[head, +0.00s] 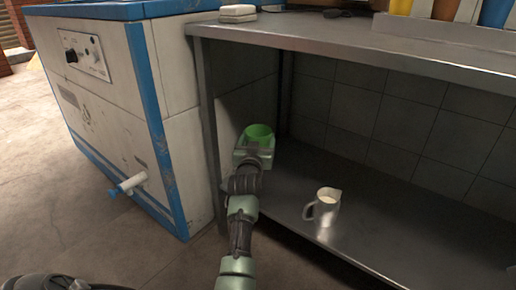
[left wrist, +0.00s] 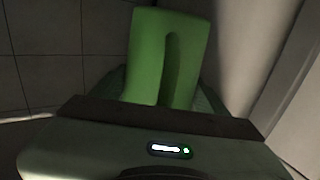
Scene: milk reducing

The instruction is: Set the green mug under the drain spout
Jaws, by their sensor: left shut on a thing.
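The green mug (head: 259,133) is at the end of my left arm, over the left part of the shelf under the steel table. My left gripper (head: 254,148) is shut on the mug. In the left wrist view the mug (left wrist: 148,55) fills the space ahead of the gripper (left wrist: 160,104), with its handle toward the camera. The gripper hides the mug's lower part in the head view. My right gripper is not in view.
A white pitcher (head: 326,206) stands on the lower shelf (head: 385,235), right of my arm. A table leg (head: 208,125) stands between the mug and the machine (head: 115,90). The floor (head: 75,215) around the spout is clear.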

